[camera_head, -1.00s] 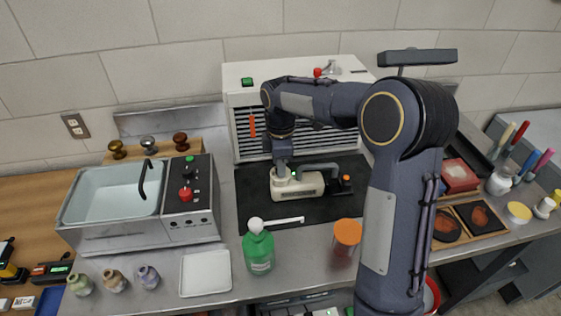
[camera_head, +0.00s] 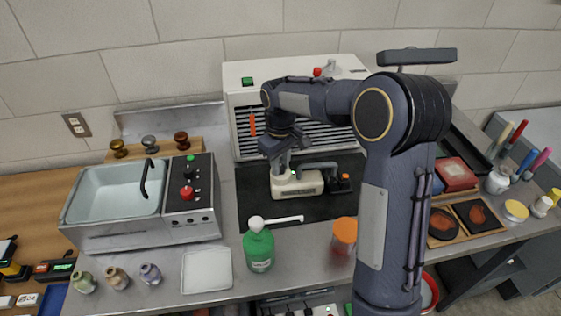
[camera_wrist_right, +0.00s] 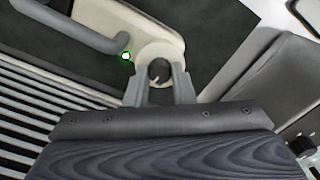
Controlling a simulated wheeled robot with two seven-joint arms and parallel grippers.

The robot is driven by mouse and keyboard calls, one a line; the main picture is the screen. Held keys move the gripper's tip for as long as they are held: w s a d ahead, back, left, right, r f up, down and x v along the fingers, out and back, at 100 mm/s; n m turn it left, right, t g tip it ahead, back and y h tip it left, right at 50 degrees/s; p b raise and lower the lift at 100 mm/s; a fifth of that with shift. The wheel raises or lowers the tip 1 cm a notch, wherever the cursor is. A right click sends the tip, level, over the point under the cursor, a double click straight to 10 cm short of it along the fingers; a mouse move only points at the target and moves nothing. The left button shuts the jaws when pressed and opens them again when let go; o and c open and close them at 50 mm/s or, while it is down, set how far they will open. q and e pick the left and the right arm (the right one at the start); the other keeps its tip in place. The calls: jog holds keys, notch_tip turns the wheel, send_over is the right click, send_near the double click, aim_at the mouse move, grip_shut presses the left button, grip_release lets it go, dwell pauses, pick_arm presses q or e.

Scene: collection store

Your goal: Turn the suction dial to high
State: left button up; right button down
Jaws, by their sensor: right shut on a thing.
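A cream suction unit (camera_head: 309,183) with a grey tube handle lies on the dark mat (camera_head: 262,205) in front of the slatted vent. Its round dial (camera_wrist_right: 158,71), a cream ring with a dark centre and a small pale mark, shows in the right wrist view. My right gripper (camera_head: 282,174) comes down from above at the unit's left end. In the wrist view its two fingers (camera_wrist_right: 161,88) are shut on the dial, one on each side. I cannot read any dial setting. My left gripper is out of view.
A green bottle (camera_head: 259,250) with a white spout and an orange-lidded jar (camera_head: 344,232) stand in front of the mat. A sink unit (camera_head: 115,194) is at the left. A white tray (camera_head: 206,271) lies front left. Wooden sample trays (camera_head: 467,219) are at the right.

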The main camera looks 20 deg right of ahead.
jog(key=m, duration=0.3)
jog(key=shift+m, duration=0.5)
jog(key=c, duration=1.2)
grip_release()
notch_tip(320, 180, up, 8)
jog(key=shift+f, duration=0.25)
jog(key=shift+r, duration=0.2)
